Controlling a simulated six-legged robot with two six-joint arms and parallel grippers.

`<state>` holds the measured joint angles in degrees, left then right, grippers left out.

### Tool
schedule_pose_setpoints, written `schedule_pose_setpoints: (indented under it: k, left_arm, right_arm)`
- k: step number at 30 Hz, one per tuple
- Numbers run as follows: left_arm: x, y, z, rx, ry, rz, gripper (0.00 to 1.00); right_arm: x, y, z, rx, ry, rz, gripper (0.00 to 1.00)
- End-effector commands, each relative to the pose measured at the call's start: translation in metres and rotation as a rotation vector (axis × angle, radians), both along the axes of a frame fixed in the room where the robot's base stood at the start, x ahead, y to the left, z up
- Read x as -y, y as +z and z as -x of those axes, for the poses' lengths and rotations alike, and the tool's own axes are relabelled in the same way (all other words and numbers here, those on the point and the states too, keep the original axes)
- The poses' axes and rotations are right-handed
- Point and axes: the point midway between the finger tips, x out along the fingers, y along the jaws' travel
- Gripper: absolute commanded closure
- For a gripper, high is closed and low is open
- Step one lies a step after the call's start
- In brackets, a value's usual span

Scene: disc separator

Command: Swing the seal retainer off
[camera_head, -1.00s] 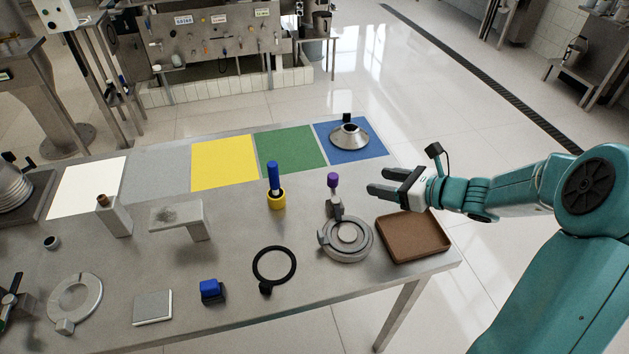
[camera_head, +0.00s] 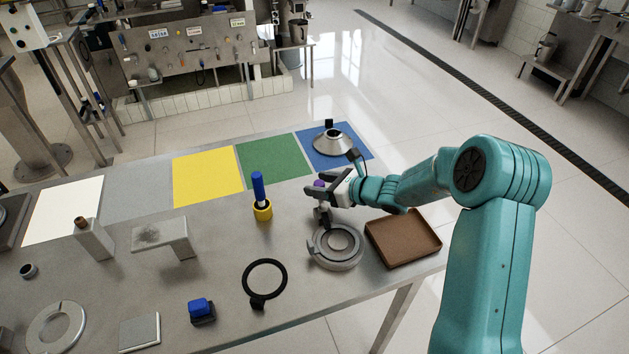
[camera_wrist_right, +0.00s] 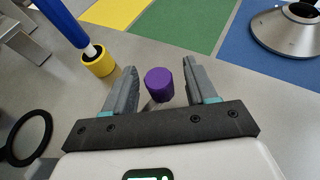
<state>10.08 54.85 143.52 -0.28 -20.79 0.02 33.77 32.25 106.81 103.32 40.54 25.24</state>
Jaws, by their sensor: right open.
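A round grey metal fixture (camera_head: 336,250) sits near the right end of the table. An upright dark handle (camera_head: 323,216) rises at its back edge, topped by a purple knob (camera_head: 319,184). I take this handle to be part of the seal retainer. My right gripper (camera_head: 313,190) is at the knob, with its fingers pointing left. In the right wrist view, the purple knob (camera_wrist_right: 159,84) stands between the two open fingers (camera_wrist_right: 157,88), with gaps on both sides. The gripper hides part of the handle's top in the head view. My left gripper is not in view.
A brown tray (camera_head: 403,240) lies right of the fixture. A metal cone (camera_head: 331,143) stands on the blue mat (camera_head: 357,152) behind. A yellow cup (camera_head: 262,210) holding a blue-handled tool (camera_head: 257,186) stands left. A black ring (camera_head: 265,278) lies in front.

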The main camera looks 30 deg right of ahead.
Motion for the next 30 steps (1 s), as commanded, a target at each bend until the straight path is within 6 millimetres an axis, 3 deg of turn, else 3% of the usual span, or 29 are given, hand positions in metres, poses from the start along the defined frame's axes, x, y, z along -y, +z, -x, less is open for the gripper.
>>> schedule_pose_setpoints:
  k: [6, 14, 19, 26, 30]
  left_arm:
    - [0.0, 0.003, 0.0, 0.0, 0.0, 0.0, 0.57]
    - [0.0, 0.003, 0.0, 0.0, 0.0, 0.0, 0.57]
    - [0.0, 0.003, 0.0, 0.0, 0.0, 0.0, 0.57]
    - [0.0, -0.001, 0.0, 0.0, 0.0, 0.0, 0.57]
    - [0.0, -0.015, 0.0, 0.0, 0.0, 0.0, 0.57]
  right_arm:
    - [-0.008, -0.007, -0.018, 0.0, 0.001, 0.001, 0.44]
    - [-0.008, -0.007, -0.02, 0.0, 0.0, 0.001, 0.44]
    - [-0.008, -0.007, -0.019, 0.0, 0.0, 0.001, 0.95]
    - [-0.008, -0.008, -0.019, 0.001, -0.006, 0.001, 0.95]
    - [-0.005, -0.011, -0.02, 0.005, -0.034, 0.003, 0.95]
